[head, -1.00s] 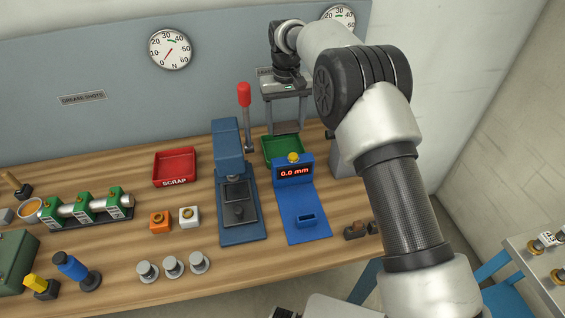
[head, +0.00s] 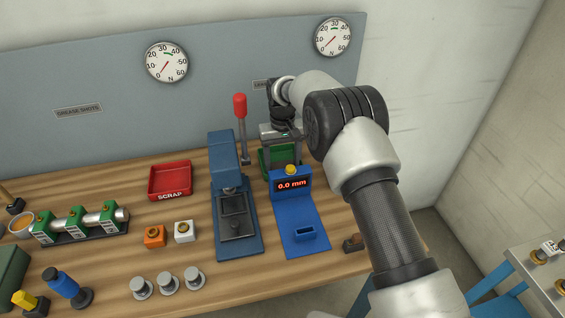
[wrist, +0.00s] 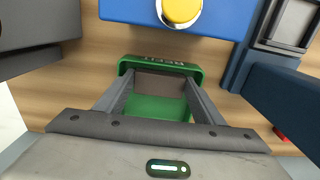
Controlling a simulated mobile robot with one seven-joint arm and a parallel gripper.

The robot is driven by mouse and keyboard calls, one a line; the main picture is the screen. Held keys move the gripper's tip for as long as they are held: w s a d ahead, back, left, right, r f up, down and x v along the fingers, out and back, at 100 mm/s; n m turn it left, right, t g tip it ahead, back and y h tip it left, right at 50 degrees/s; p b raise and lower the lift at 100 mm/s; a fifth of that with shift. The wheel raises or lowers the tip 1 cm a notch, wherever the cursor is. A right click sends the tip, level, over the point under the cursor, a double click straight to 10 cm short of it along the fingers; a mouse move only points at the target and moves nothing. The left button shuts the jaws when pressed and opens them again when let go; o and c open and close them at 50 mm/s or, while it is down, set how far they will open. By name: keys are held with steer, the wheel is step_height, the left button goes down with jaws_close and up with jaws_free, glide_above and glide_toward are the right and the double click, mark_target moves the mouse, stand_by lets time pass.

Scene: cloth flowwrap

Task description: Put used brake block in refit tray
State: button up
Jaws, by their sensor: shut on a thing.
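The green refit tray (head: 262,161) stands at the back of the bench, behind the blue gauge; its rim shows in the wrist view (wrist: 127,64). My gripper (wrist: 158,88) points down over the tray, its two fingers shut on the used brake block (wrist: 160,83). The block looks grey-brown and sits between the fingertips, over or inside the tray; I cannot tell whether it touches the floor. In the head view my gripper (head: 282,160) is low at the tray, and the gauge hides the fingertips and block.
The blue gauge (head: 305,225) reading 0.0 mm is close in front of the tray. A blue press (head: 235,210) with a red-knobbed lever (head: 240,105) stands to the left. The red scrap tray (head: 170,180) is farther left.

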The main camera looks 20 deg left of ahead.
steer(key=shift+f, duration=0.1)
steer(key=o, duration=1)
steer(key=shift+c, duration=0.2)
